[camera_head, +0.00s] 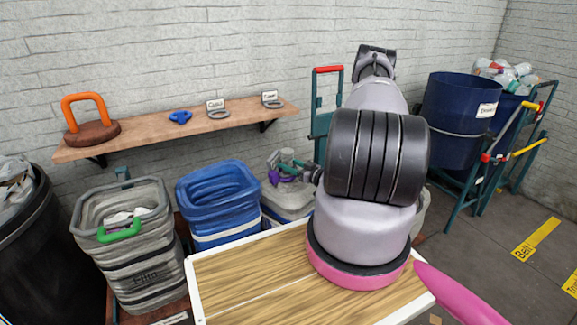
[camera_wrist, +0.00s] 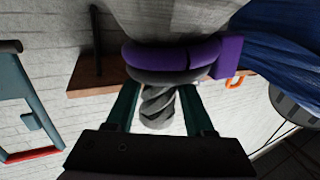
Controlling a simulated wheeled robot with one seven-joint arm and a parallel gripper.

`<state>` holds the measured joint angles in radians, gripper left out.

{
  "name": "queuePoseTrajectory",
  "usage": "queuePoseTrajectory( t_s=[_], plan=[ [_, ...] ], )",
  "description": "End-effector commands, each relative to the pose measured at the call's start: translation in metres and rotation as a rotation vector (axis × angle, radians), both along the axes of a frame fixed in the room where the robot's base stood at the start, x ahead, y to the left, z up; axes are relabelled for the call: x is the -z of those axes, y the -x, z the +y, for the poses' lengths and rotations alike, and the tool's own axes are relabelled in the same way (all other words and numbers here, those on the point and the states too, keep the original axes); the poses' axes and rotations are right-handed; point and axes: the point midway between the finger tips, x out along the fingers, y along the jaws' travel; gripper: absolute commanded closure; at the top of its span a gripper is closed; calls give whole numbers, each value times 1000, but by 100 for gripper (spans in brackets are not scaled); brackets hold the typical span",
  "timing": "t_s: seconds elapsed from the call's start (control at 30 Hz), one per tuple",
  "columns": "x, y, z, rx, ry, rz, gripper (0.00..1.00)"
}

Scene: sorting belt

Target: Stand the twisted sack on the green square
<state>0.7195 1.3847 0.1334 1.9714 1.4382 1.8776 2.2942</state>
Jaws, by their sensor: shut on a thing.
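The twisted sack (camera_head: 287,199) is pale grey, behind the wooden tabletop and right of a blue sack, partly hidden by my arm. In the wrist view its grey body (camera_wrist: 180,18) fills the top middle, and its spiral-twisted neck (camera_wrist: 158,108) lies between my green fingers. A purple tie (camera_wrist: 175,54) wraps the neck beside a grey band. My gripper (camera_head: 290,164) is shut on this neck; it also shows in the wrist view (camera_wrist: 160,92). I cannot tell whether the sack's base bears on anything. No green square shows in either view.
A grey sack with a green clip (camera_head: 121,232) and an open blue sack (camera_head: 216,195) stand at left. A wall shelf (camera_head: 170,136) holds an orange handle (camera_head: 84,106). The wooden tabletop (camera_head: 255,275) is bare. A blue bin (camera_head: 456,105) stands at right.

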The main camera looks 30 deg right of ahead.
Motion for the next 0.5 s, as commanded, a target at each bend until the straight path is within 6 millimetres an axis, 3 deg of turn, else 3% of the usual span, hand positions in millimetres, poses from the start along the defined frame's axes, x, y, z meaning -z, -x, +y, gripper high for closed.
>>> queuePoseTrajectory(
  t_s=[0.37,0.4,0.47,0.5],
  plan=[
    [4,-1,0,0,0,-3,100],
    [5,0,0,0,0,-1,39],
    [5,0,0,0,0,-1,17],
    [5,0,0,0,0,-1,17]
  ],
)
